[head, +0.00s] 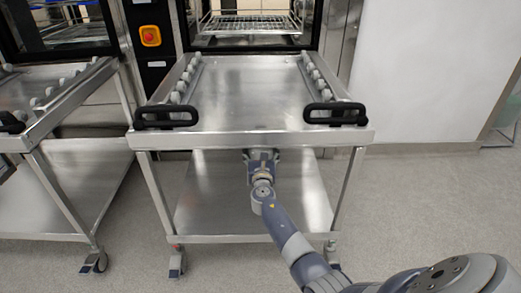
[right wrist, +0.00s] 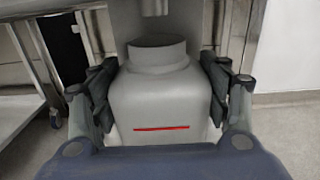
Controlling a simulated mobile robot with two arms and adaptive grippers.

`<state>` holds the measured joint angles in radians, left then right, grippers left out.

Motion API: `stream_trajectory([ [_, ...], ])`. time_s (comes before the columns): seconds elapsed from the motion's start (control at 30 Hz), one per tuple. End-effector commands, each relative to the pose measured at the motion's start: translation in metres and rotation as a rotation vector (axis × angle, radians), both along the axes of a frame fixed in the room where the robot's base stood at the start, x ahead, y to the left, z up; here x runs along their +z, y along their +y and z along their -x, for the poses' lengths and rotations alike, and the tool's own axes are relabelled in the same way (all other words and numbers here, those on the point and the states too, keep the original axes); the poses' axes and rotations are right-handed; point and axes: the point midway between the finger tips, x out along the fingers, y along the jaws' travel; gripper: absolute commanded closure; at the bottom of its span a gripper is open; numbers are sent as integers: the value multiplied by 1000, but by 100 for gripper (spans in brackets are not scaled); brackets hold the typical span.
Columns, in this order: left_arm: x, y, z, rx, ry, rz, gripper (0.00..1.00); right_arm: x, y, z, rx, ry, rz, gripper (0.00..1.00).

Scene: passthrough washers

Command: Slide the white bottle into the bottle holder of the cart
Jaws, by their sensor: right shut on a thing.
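The white bottle (right wrist: 160,100) fills the middle of the right wrist view. It looks pale grey, upright, with a wide round neck or cap and a red line low on its front. My right gripper (right wrist: 160,75) is shut on its two sides. In the head view my right gripper (head: 262,156) is just below the front edge of the cart (head: 250,138), near the middle, and the bottle is hidden there. A short metal tube hangs above the bottle's top in the right wrist view, with a gap between. I cannot make out the bottle holder. My left gripper is not in view.
The cart has a lower shelf (head: 205,215), black handles (head: 166,116) and rails of rollers on top. A second cart (head: 65,145) stands at the left. A washer (head: 250,25) with a rack is behind. The floor (head: 430,195) at the right is clear.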

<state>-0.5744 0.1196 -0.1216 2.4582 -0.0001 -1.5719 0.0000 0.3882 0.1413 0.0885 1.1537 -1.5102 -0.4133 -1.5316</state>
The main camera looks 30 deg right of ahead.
Motion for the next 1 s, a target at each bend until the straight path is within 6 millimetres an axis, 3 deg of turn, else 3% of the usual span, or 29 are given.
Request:
stream_trajectory([
  [0.37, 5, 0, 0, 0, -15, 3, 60, -4, 0, 0, 0, 1, 1, 55],
  [0.4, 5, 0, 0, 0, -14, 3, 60, -4, 0, 0, 0, 1, 1, 24],
  [0.5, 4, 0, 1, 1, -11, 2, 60, -4, 0, 0, 0, 1, 1, 7],
  [1.0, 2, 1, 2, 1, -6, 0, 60, -5, 3, 4, 1, 0, -1, 7],
])
